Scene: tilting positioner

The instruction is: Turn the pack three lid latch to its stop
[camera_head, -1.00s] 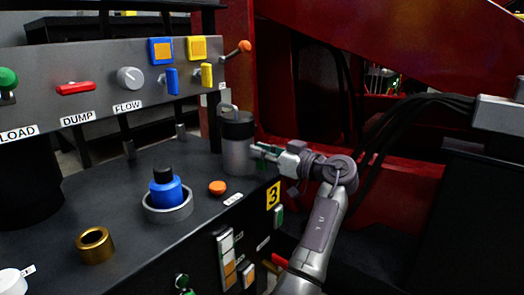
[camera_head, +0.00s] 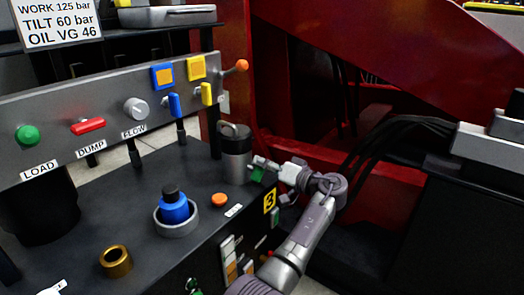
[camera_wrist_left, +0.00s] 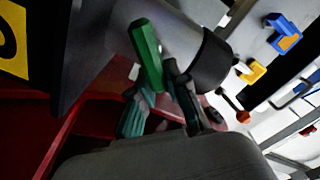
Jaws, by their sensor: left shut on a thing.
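A grey canister (camera_head: 237,167) with a dark lid (camera_head: 235,131) stands upright at the bench's far right corner, near the yellow label 3 (camera_head: 269,201). My left gripper (camera_head: 257,168) is at the canister's right side, below the lid. In the left wrist view, its fingers (camera_wrist_left: 158,95) are closed around the lower end of a green bar (camera_wrist_left: 146,55), which lies in front of the grey canister (camera_wrist_left: 175,42). The bar may be the lid latch; its attachment is hidden. My right gripper is in neither view.
A blue-topped knob in a grey ring (camera_head: 174,208), an orange button (camera_head: 219,200) and a brass ring (camera_head: 116,261) are on the bench. A panel with levers and labels (camera_head: 107,115) stands behind. Red machine frame and black hoses (camera_head: 400,125) are to the right.

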